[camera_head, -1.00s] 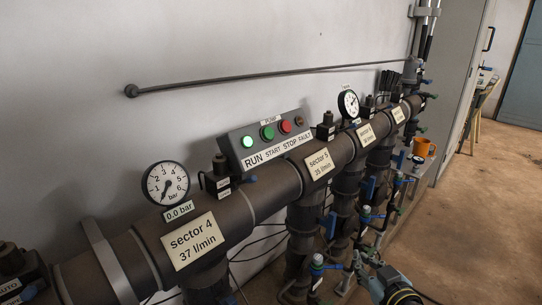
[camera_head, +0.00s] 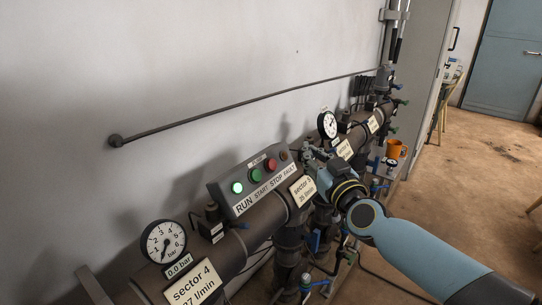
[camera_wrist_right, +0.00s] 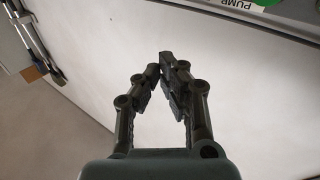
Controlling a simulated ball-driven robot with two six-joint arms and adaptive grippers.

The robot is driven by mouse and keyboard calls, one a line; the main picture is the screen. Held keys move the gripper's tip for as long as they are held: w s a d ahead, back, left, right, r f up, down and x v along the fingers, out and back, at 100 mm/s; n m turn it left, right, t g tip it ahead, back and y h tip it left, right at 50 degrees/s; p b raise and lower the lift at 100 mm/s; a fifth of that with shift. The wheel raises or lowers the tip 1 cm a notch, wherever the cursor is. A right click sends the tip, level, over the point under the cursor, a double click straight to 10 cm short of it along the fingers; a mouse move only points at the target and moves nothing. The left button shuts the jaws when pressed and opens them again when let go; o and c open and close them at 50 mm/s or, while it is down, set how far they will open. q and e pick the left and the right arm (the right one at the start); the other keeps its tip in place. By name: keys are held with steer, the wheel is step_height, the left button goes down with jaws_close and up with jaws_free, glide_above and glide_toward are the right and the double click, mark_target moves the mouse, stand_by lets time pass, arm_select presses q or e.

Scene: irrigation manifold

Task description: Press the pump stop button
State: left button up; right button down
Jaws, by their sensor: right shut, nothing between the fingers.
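The pump box (camera_head: 225,192) is a grey sloped panel on the wall above the pipe, labelled RUN, START, STOP, FAULT. Its red stop button (camera_head: 270,165) sits between the green start button (camera_head: 254,176) and the dark fault lamp (camera_head: 283,155). The run lamp (camera_head: 237,187) glows green. My right gripper (camera_head: 309,152) is just right of the box, apart from the stop button in the picture. In the wrist view my right gripper (camera_wrist_right: 162,66) is shut and empty, its fingertips together. A corner of the box with the PUMP label (camera_wrist_right: 228,4) shows at the top there. My left gripper is not in view.
The brown manifold pipe (camera_head: 265,218) runs below the box, with sector plates and valves. A pressure gauge (camera_head: 163,242) reading 0.0 bar stands at lower left, another (camera_head: 327,125) behind my gripper.

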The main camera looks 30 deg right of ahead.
mark_target(272, 165)
steer(key=shift+w+f, duration=0.15)
steer(key=w+a+f+b, duration=0.3)
steer(key=w+f+b, duration=0.1)
steer(key=w+b, duration=0.2)
steer(key=shift+w+f, duration=0.15)
steer(key=shift+w, duration=0.3)
stand_by(1.5)
steer(key=shift+w+a+f, duration=0.15)
steer(key=shift+w+f, duration=0.05)
steer(key=shift+w, duration=0.1)
steer(key=shift+w+a+f+b, duration=0.15)
steer(key=shift+w+f+b, duration=0.15)
steer(key=shift+w+b, duration=0.2)
stand_by(0.8)
steer(key=shift+s+r, duration=0.1)
steer(key=shift+s+d+r+p, duration=0.35)
steer(key=shift+s+r+p, duration=0.1)
steer(key=shift+s+p, duration=0.3)
